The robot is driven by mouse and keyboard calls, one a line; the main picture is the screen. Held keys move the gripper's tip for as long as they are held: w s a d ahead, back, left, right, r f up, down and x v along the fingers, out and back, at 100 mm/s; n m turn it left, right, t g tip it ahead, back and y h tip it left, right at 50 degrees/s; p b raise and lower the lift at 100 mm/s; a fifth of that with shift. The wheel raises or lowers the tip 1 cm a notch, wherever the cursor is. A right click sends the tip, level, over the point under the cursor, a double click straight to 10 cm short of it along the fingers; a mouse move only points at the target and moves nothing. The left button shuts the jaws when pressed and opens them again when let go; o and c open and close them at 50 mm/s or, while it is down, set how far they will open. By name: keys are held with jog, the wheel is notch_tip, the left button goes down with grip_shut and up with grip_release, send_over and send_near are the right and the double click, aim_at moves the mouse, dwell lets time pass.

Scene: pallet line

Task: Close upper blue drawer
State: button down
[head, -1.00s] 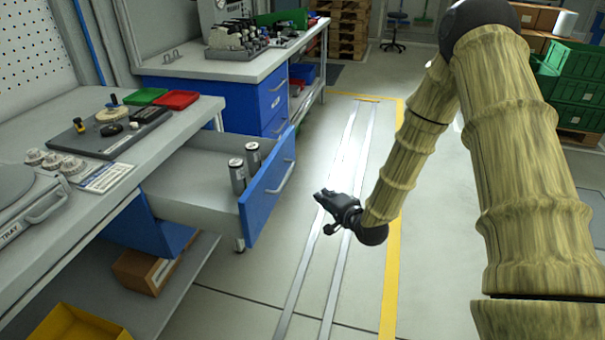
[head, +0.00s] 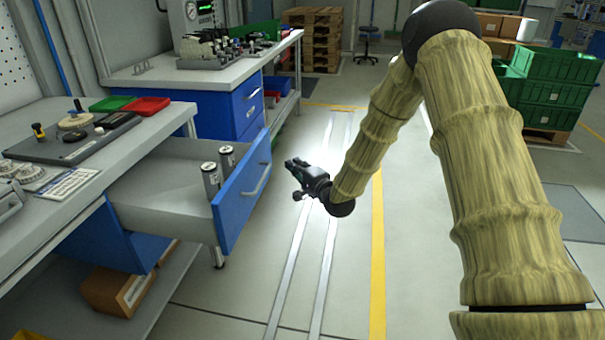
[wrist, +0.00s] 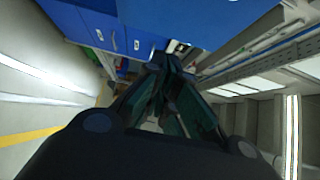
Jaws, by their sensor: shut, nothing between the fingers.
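The upper blue drawer (head: 243,196) is pulled far out from under the near workbench. Its blue front has a pale bar handle and faces right. Two grey cylinders (head: 211,179) stand inside it, near the front. My gripper (head: 290,165) is shut and empty, a short way to the right of the drawer front and apart from it. In the wrist view my gripper (wrist: 165,65) points toward blue surfaces; the large blue panel at the top (wrist: 215,15) looks like the drawer front, though I cannot be sure.
The near workbench (head: 150,135) carries a dark board, a green tray and a red tray (head: 145,106). A cardboard box (head: 118,290) sits on the shelf below. A second bench with closed blue drawers (head: 243,105) stands behind. The floor right of the drawer is clear.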

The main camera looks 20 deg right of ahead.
jog(key=w+a, duration=0.3)
jog(key=w, duration=0.2)
jog(key=shift+a+b, duration=0.4)
jog(key=shift+b, duration=0.05)
jog(key=shift+a, duration=0.1)
